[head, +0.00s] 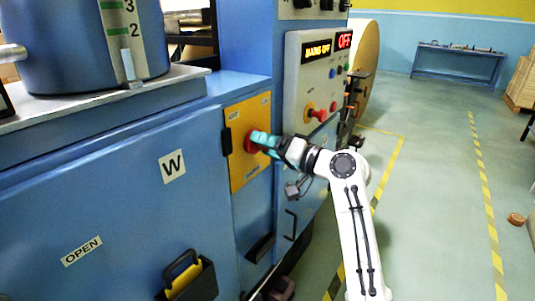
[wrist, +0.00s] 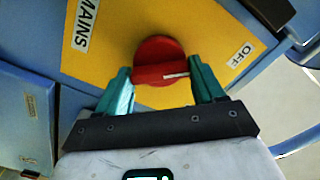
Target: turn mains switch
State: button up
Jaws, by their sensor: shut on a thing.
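The mains switch (wrist: 160,58) is a red round knob with a bar handle and a white pointer line, set on a yellow panel (wrist: 110,55). The panel carries a MAINS label (wrist: 85,24) and an OFF label (wrist: 239,55). In the wrist view, my gripper (wrist: 162,82) has its teal fingers on either side of the red bar, shut on it. The white line lies near the bar's right end, toward the OFF label side. In the head view, the red knob (head: 250,142) is partly hidden behind my gripper (head: 257,141). The display (head: 318,50) reads MAINS OFF.
A grey control panel (head: 299,82) with a red button on yellow and lit OFF sign (head: 345,40) stands just right of the switch. Blue cabinet (head: 110,190) fills the left. Green floor (head: 435,180) on the right is mostly clear.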

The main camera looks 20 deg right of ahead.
jog(key=shift+f+n+b, duration=0.2)
jog(key=shift+n+b, duration=0.1)
jog(key=shift+n, duration=0.2)
jog(key=o, duration=1)
jog(key=shift+r, duration=0.1)
jog(key=shift+o, duration=0.2)
jog(key=v, duration=1.1)
jog(key=shift+a, duration=0.1)
